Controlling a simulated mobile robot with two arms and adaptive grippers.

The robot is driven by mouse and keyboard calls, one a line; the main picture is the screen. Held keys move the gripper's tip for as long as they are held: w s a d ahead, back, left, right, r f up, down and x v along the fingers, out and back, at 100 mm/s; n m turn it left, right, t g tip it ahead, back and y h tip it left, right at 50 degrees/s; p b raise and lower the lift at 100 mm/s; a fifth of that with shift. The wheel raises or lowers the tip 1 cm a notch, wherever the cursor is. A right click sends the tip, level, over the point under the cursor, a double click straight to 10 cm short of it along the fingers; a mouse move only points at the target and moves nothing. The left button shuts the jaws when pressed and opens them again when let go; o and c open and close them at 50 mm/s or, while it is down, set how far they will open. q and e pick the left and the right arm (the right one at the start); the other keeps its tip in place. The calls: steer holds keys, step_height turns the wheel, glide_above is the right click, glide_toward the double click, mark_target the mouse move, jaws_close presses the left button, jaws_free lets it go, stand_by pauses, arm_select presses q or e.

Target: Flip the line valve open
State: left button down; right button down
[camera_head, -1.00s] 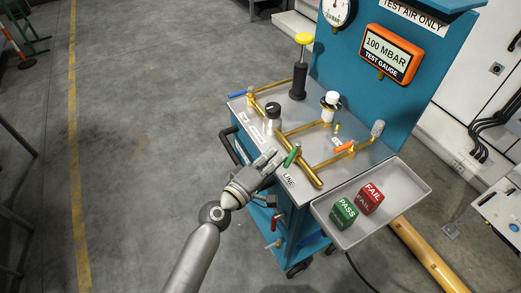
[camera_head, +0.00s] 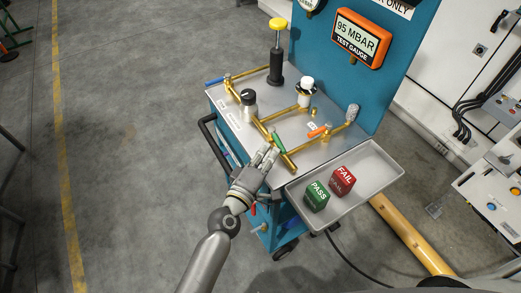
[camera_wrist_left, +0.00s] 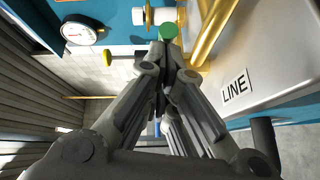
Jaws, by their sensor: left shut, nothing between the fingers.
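The line valve's green handle (camera_head: 279,142) sits on the brass pipe (camera_head: 262,128) on the cart's grey top. It now looks roughly in line with that pipe. My left gripper (camera_head: 270,153) is shut and empty beside the handle, on its near side. In the left wrist view the green handle end (camera_wrist_left: 168,30) shows just beyond the closed fingertips (camera_wrist_left: 167,48); I cannot tell whether they touch. The LINE label (camera_wrist_left: 236,86) is to the right there. The test gauge (camera_head: 359,38) reads 95 MBAR. My right gripper is not in view.
An orange handle (camera_head: 319,131), a blue handle (camera_head: 214,81), a black-knobbed regulator (camera_head: 249,102) and a yellow-topped pump (camera_head: 277,55) stand on the cart. A side tray (camera_head: 375,165) holds green PASS (camera_head: 317,196) and red FAIL (camera_head: 342,180) blocks. Floor to the left is clear.

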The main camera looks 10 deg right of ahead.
arm_select(q)
steer(key=shift+s+d, duration=0.2)
steer(key=shift+d, duration=0.8)
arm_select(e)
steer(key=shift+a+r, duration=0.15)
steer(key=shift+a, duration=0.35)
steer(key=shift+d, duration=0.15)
arm_select(q)
steer(key=shift+a, duration=0.1)
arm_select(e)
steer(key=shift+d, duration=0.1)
